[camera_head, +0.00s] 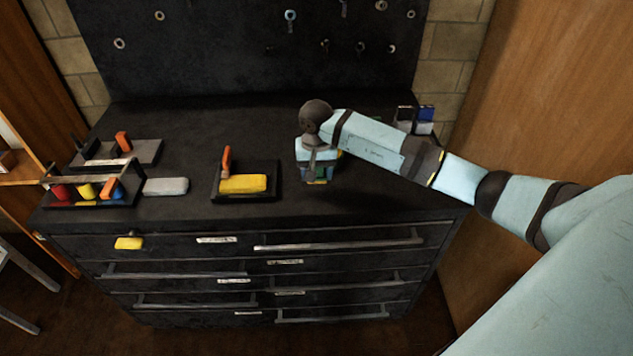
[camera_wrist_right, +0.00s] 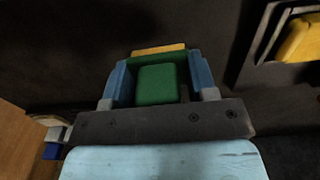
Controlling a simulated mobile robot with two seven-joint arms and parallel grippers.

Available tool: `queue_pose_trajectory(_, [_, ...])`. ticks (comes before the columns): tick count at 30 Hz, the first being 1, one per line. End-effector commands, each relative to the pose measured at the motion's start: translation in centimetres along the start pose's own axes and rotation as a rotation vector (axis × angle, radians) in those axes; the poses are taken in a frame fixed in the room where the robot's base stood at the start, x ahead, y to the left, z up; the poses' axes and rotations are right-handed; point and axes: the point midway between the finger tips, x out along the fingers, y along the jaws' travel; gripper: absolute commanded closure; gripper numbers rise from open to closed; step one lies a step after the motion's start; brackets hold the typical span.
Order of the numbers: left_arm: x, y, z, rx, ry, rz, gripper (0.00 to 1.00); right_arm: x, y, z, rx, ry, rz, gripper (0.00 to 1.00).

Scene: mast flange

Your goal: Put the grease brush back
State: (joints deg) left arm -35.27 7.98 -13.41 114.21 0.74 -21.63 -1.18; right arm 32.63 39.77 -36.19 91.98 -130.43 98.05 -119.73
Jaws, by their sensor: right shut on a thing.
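My right gripper (camera_head: 318,174) points down over the right middle of the dark worktop. In the right wrist view my right gripper (camera_wrist_right: 158,82) has its two blue fingers on either side of a green block-like thing (camera_wrist_right: 156,86) and is shut on it. A yellow edge (camera_wrist_right: 160,49) shows just beyond the green. Whether the green thing is the grease brush, I cannot tell, as only its top shows. Its lower part, and whether it touches the worktop, are hidden. My left gripper is in neither view.
A black tray (camera_head: 217,195) with a yellow block (camera_head: 243,184) and an upright orange piece (camera_head: 226,160) stands left of my right gripper. A rack with coloured pieces (camera_head: 95,203) and a grey block (camera_head: 166,187) are further left. A blue-and-white item (camera_head: 425,113) stands back right.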

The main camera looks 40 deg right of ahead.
Motion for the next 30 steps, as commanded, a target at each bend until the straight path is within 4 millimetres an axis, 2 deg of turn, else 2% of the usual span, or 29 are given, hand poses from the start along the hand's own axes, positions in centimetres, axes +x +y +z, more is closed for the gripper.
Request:
queue_pose_trajectory(9, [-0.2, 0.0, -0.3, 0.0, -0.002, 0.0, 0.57, 4.0, -0.1, 0.1, 0.001, -0.002, -0.001, 0.7])
queue_pose_trajectory(21, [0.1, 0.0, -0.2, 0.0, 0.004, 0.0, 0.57, 4.7, 0.0, 0.0, -0.001, 0.001, 0.001, 0.7])
queue_pose_trajectory(22, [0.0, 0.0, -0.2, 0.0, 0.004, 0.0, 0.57, 4.7, 0.0, 0.0, -0.001, 0.0, 0.001, 0.45])
queue_pose_trajectory(25, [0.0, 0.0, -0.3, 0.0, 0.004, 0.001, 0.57, 4.6, 0.0, 0.1, -0.001, 0.0, 0.001, 0.22])
queue_pose_trajectory(30, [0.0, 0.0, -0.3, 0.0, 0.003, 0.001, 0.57, 4.6, 0.0, 0.1, -0.001, 0.0, 0.0, 0.22])
